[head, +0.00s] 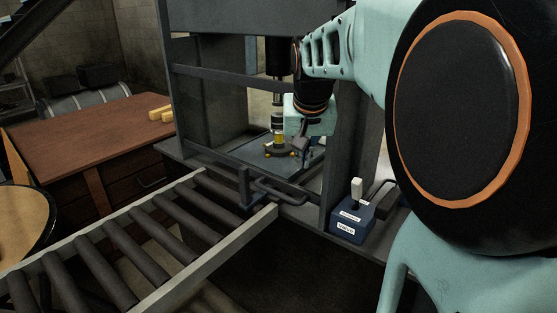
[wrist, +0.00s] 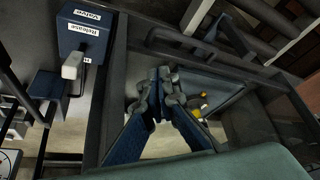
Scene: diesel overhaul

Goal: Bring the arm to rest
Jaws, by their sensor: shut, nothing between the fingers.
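My arm, pale green with black and orange joints, reaches from the right side of the head view into a dark press frame (head: 340,165). My gripper (head: 303,150) hangs inside the frame, just right of a small yellow and metal part (head: 278,138) on the press bed. In the wrist view my gripper (wrist: 160,88) has its fingertips together with nothing held. The frame and bed (wrist: 228,108) lie below it. Part of the bed and the small part is hidden behind the fingers.
A blue release valve box (head: 352,222) with a pale lever stands on the front ledge; it also shows in the wrist view (wrist: 80,38). A roller conveyor (head: 150,235) meets the frame. A brown desk (head: 90,135) with yellow blocks stands at left.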

